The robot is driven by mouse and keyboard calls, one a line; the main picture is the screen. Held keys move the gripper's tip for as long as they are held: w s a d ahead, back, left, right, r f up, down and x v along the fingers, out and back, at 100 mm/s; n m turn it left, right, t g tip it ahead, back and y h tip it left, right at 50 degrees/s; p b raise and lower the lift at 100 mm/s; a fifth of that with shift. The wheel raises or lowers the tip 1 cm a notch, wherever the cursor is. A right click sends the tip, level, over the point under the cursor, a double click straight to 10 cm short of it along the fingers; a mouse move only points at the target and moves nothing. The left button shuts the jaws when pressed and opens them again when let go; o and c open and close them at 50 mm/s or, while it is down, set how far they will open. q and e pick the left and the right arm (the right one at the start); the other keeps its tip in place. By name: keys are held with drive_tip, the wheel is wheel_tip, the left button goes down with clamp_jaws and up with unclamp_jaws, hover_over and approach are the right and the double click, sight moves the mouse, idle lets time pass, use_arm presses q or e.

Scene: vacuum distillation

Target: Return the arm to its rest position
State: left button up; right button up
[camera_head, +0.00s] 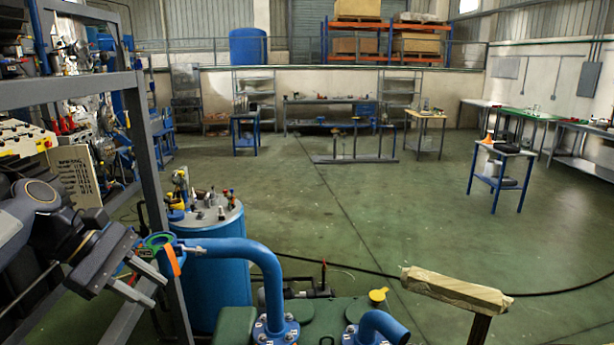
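My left arm comes in from the left edge, and its dark grey gripper (146,286) is at the lower left, in front of the grey metal frame. Its two fingers point right and down with a gap between them, and I see nothing held there. The gripper appears close to a green ring-shaped fitting with an orange lever (173,260), but I cannot tell how far apart they are in depth. My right arm and gripper are out of view.
A grey frame (152,160) stands beside my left arm. A blue tank (215,285) with fittings on top, a blue bent pipe (262,258) and a wrapped beam (455,290) are near. A dark cable (400,275) crosses the green floor. The middle floor is clear.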

use_arm(q)
drive_tip(key=s+d+f+m+t+y+b, duration=0.1)
drive_tip(key=s+d+f+m+t+y, duration=0.1)
drive_tip(key=s+f+m, duration=0.4)
drive_tip(key=s+d+f+m+t+y+b, duration=0.1)
drive_tip(key=s+d+f+m+y+b, duration=0.1)
drive_tip(key=s+f+m, duration=0.5)
drive_tip(key=s+d+f, duration=0.1)
drive_tip(key=s+f, duration=0.5)
drive_tip(key=s, duration=0.1)
drive_tip(key=shift+s+d+f+t, duration=0.15)
drive_tip(key=shift+s+d+t, duration=0.05)
drive_tip(key=shift+d+t, duration=0.2)
